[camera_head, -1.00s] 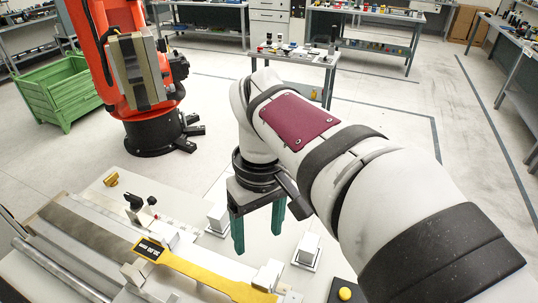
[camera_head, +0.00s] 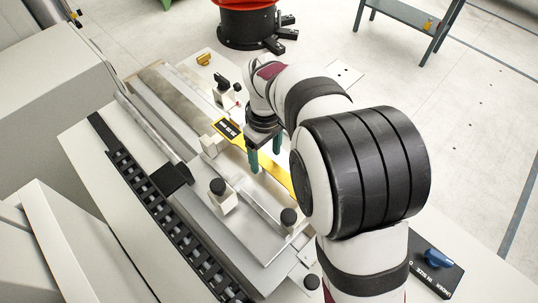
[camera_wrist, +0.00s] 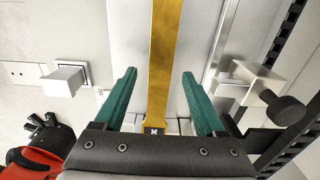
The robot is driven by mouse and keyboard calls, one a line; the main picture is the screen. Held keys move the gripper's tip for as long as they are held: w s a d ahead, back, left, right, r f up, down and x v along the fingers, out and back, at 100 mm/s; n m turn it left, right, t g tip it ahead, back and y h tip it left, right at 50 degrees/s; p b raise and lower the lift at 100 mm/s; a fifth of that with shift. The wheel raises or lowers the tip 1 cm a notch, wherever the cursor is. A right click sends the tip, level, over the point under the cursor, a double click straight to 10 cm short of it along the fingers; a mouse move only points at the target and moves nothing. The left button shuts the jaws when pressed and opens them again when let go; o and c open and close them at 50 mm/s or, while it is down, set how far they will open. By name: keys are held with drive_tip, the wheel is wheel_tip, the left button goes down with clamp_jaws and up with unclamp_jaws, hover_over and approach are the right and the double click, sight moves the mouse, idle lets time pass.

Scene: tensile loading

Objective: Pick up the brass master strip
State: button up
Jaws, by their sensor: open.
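The brass master strip is a long flat yellow bar with a black label (camera_head: 228,129) at its far left end in the head view. Its yellow body (camera_head: 283,177) runs toward the lower right, partly hidden by my arm. My gripper (camera_head: 266,160) is above the strip with its two green fingers apart. In the wrist view the strip (camera_wrist: 163,50) runs lengthwise between the open fingers of my gripper (camera_wrist: 160,75), one finger on each side. The fingers appear clear of the strip; their height above it is hard to tell.
A white block (camera_wrist: 64,81) stands left of the strip in the wrist view. A clamp with a dark knob (camera_wrist: 283,108) stands at right. In the head view, black-knobbed posts (camera_head: 221,195) and a black slotted rail (camera_head: 160,205) lie left of the arm. A yellow piece (camera_head: 204,59) sits farther back.

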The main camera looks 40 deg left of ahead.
drive_tip(key=shift+f, duration=0.15)
clamp_jaws()
idle(1.3)
